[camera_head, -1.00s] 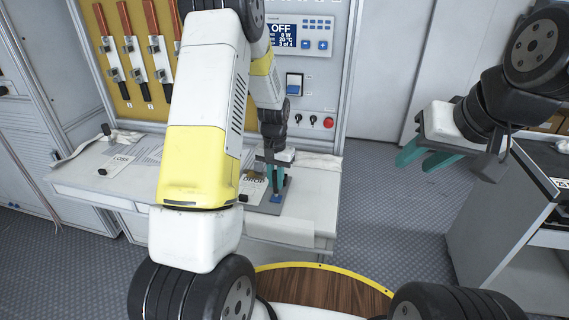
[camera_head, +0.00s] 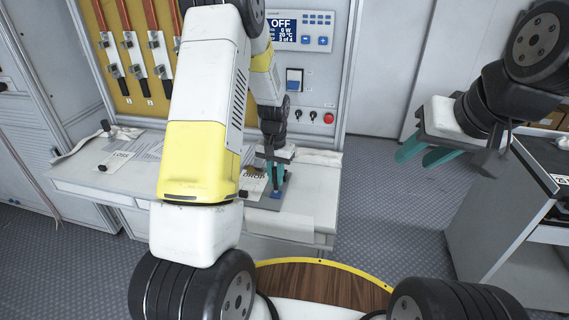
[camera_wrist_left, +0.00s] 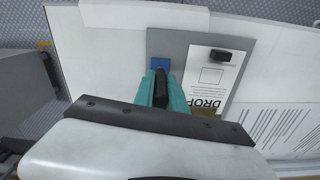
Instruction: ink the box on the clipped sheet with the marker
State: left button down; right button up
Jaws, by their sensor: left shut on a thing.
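My left gripper (camera_head: 274,186) is over the grey clipboard (camera_wrist_left: 184,42) on the bench, its teal fingers shut on the black marker (camera_wrist_left: 161,88). The marker is upright at a blue block (camera_wrist_left: 160,63) on the board; I cannot tell whether it still sits in it. The block also shows in the head view (camera_head: 277,196). The sheet marked DROP (camera_wrist_left: 202,92) lies on the board to the right of the fingers in the wrist view. Its outlined box (camera_wrist_left: 211,75) looks blank. A black clip (camera_wrist_left: 222,56) sits by the box. My right gripper (camera_head: 415,161) is open and empty, off the bench.
Another sheet, marked LOSS (camera_head: 117,160), lies on the bench's left part with small black items. A dark-topped cabinet (camera_head: 545,165) is at the right. The bench right of the board is mostly clear.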

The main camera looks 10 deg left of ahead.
aim_at(275, 168)
pick_arm(q)
jog(key=shift+f, duration=0.5)
dwell(1.0)
jog(key=shift+r, duration=0.1)
jog(key=shift+r, duration=3.45)
